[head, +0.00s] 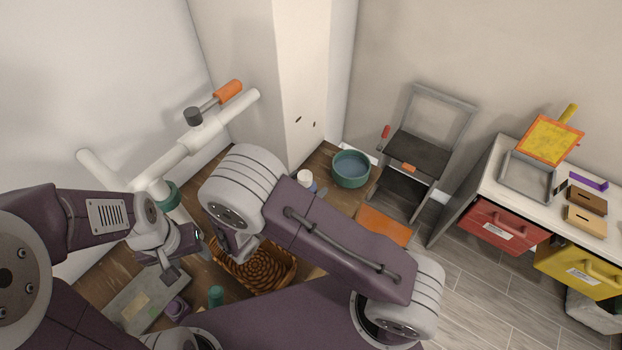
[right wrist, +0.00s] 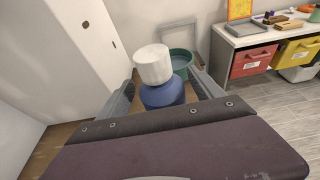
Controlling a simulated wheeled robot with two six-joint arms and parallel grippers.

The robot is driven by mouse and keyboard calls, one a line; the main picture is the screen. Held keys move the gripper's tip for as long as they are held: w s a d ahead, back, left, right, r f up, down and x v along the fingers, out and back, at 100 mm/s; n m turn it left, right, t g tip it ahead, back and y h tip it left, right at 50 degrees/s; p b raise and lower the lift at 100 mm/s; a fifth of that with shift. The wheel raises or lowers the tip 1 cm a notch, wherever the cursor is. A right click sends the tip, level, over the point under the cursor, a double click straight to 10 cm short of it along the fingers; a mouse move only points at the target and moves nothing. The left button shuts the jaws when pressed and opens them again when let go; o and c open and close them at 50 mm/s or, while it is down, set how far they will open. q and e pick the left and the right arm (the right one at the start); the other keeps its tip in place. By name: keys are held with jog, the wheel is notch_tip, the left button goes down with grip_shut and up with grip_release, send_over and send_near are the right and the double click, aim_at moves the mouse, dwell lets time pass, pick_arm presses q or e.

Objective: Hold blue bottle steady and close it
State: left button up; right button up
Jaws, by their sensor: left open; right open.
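The blue bottle (right wrist: 162,93) has a wide white cap (right wrist: 153,63) on its top in the right wrist view. I cannot tell whether the cap is screwed tight. In the head view the white cap (head: 305,176) shows just beyond my right arm, which hides most of the bottle. My right gripper (right wrist: 165,92) is open, with one finger to each side of the bottle in the right wrist view; I see no clear contact. My left gripper (head: 194,247) is open and empty, further left above the wooden surface, apart from the bottle.
A teal bowl (head: 351,168) stands right behind the bottle. A woven basket (head: 262,272), a grey board (head: 140,301) and a small green item (head: 215,295) lie near my grippers. A white pipe stand (head: 172,163) rises at the left, a white column (head: 290,70) behind.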

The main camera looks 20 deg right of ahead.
jog(key=p+v, duration=0.2)
jog(key=v, duration=0.7)
jog(key=shift+s, duration=0.15)
jog(key=shift+a+r, duration=0.1)
